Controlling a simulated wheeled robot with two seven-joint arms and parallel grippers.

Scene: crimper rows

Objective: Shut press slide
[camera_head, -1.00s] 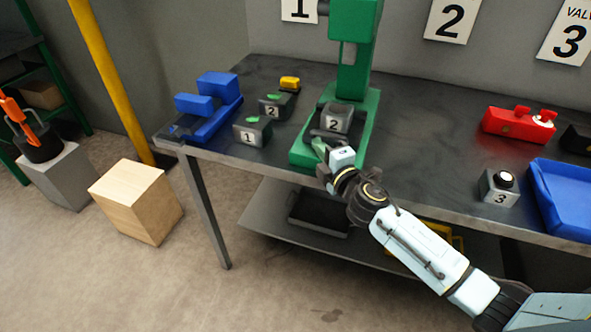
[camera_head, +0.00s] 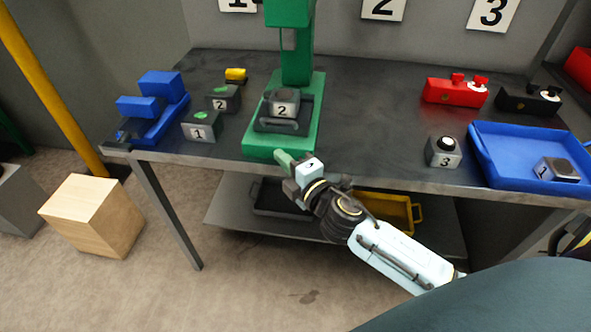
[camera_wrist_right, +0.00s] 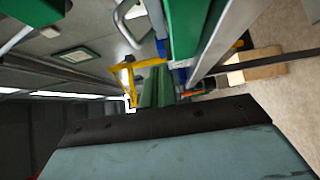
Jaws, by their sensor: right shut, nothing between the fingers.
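The green press (camera_head: 297,60) stands at the back of the bench on its green base (camera_head: 262,146). Its dark slide (camera_head: 299,127), with a bar handle at the front, lies on the base and carries a grey block marked 2 (camera_head: 281,109). The slide lies largely in front of the press column; how far in it sits is hard to tell. My right gripper (camera_head: 283,158) is shut and empty at the front edge of the base, apart from the handle. Its green fingers also show in the right wrist view (camera_wrist_right: 155,92). My left gripper is not in view.
Left of the press stand blocks marked 1 (camera_head: 201,127) and 2 (camera_head: 224,98) and a blue fixture (camera_head: 160,105). To the right are a block marked 3 (camera_head: 443,152), a blue tray (camera_head: 500,165) and a red fixture (camera_head: 455,92). The bench between is clear.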

